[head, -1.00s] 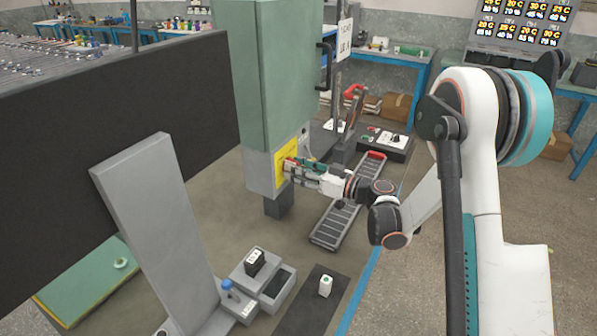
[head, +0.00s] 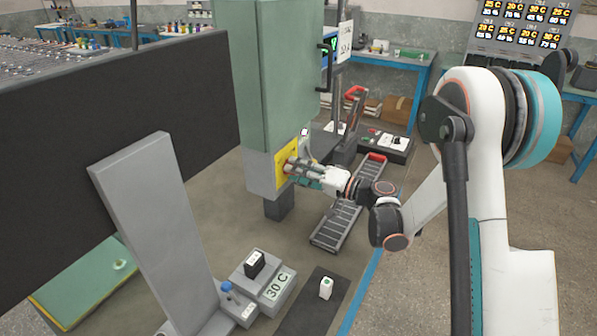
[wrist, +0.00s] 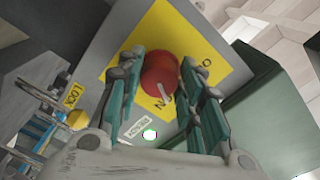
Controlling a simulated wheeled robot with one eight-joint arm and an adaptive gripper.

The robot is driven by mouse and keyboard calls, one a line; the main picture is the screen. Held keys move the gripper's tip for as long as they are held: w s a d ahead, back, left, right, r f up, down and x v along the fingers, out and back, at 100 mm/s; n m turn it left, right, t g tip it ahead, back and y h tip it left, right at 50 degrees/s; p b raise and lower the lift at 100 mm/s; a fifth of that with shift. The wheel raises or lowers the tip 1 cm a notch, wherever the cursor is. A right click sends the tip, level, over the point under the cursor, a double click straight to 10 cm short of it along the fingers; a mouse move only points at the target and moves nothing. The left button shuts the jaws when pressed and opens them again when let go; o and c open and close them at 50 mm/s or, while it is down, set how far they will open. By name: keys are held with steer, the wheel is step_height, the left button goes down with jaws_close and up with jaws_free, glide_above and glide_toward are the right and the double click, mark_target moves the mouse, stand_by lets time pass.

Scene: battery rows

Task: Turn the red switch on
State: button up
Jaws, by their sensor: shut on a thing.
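The red switch (wrist: 161,75) is a round red knob with a pale pointer mark, set on a yellow plate (wrist: 212,68) on the grey lower box of a green cabinet. In the wrist view its pointer slants toward the lower right, near the letter N. My gripper (wrist: 164,84) has one finger on each side of the knob and is shut on it. In the head view my gripper (head: 294,168) reaches the yellow plate (head: 281,166) from the right and hides most of the knob.
The green cabinet (head: 270,70) stands above the switch. A conveyor (head: 340,222) lies behind my wrist.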

steer(key=shift+m, duration=1.6)
steer(key=o, duration=1.1)
steer(key=shift+c, duration=0.2)
steer(key=v, duration=1.2)
